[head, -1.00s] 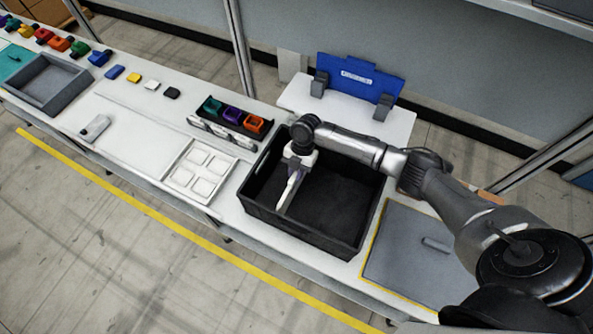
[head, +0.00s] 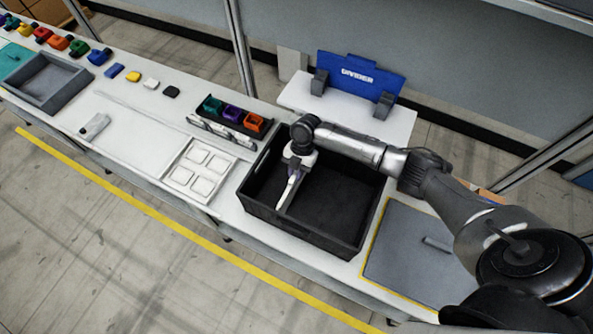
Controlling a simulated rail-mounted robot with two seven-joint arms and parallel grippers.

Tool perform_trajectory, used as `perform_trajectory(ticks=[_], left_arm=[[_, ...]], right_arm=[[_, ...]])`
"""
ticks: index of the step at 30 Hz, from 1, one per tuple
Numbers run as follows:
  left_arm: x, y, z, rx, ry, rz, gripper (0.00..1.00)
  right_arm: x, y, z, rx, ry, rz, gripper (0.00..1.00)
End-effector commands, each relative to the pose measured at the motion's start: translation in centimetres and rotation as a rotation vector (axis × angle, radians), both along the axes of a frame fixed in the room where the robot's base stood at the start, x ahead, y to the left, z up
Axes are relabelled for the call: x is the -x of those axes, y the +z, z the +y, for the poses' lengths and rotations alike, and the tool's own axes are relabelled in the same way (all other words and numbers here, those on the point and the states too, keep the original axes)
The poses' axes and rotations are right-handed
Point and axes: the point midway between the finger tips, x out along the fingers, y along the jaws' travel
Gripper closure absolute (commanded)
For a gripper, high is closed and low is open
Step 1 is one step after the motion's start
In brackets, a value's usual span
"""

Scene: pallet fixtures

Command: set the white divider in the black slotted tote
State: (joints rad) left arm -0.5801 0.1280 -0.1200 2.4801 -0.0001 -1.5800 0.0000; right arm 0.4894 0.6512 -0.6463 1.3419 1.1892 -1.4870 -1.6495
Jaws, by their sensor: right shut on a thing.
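The black slotted tote (head: 305,238) stands open on the bench in the middle of the view. My right gripper (head: 297,165) points down inside it, left of the tote's middle. It is shut on the white divider (head: 292,188), which shows nearly edge-on as a narrow pale strip running toward the tote's near wall. The gripper and wrist hide the divider's far part. I cannot tell whether its ends sit in the slots or whether it touches the floor. My left gripper is not in view.
A blue board marked DIVIDER (head: 358,78) with grey brackets stands on a white shelf behind the tote. A white tray (head: 199,169) and a rack of coloured bins (head: 228,122) lie left. A grey yellow-edged panel (head: 408,257) lies right.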

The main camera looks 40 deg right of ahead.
Motion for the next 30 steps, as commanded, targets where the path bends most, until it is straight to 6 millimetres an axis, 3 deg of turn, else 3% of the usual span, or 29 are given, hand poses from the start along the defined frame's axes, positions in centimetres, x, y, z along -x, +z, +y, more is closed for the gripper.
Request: perform_trajectory(ticks=[15,16,24,30], left_arm=[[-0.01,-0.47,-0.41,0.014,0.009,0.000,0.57],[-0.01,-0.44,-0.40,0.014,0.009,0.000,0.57],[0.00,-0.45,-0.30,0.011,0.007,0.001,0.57],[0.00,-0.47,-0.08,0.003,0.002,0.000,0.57]], right_arm=[[-0.01,-0.65,0.01,0.000,0.000,0.000,1.00],[-0.02,-0.61,0.01,0.000,0.000,-0.001,0.80],[-0.01,-0.63,0.00,0.000,0.000,0.000,0.55],[0.02,-0.67,0.00,0.000,0.000,0.000,0.53]])
